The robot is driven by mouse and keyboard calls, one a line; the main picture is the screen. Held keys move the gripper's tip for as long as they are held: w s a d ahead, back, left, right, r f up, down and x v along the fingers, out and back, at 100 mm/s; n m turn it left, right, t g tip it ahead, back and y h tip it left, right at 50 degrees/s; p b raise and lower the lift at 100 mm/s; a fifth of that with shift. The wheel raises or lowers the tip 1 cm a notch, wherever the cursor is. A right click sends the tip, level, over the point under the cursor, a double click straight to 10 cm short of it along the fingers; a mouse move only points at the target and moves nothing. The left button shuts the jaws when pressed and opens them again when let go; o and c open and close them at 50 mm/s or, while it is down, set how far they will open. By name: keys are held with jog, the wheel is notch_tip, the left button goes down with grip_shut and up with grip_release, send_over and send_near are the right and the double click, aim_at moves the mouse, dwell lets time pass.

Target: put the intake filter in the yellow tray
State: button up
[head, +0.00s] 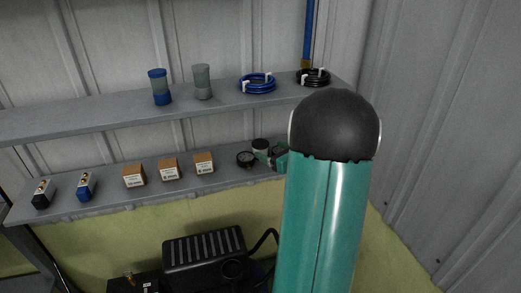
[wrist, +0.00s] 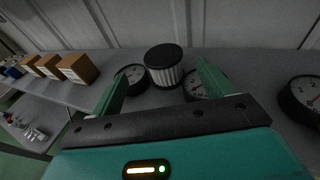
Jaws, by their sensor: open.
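The intake filter, a short cylinder with a black cap and pale pleated side, stands upright on the lower shelf in the wrist view (wrist: 165,68). It also shows in the head view (head: 261,144), partly behind my gripper. My gripper (wrist: 161,74) is open, its two green fingers pointing toward the filter. In the picture the filter appears between the fingertips, slightly beyond them; I see no contact. In the head view my gripper (head: 271,157) is small and partly hidden by my arm. I cannot make out a yellow tray in either view.
Round gauges stand close by the filter, one to its left (wrist: 132,78), one behind my right finger (wrist: 200,86), one far right (wrist: 302,94). Boxes (head: 168,169) line the lower shelf (head: 105,193). The upper shelf (head: 120,118) carries cups and hose coils. A black compressor (head: 204,250) sits below.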

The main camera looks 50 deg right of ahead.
aim_at(260, 143)
jog(key=x, duration=0.7)
jog(key=shift+w+d+f, duration=0.1)
jog(key=shift+d+f, duration=0.05)
jog(key=shift+d, duration=0.15)
jog(key=c, duration=1.1)
jog(key=shift+c, duration=0.2)
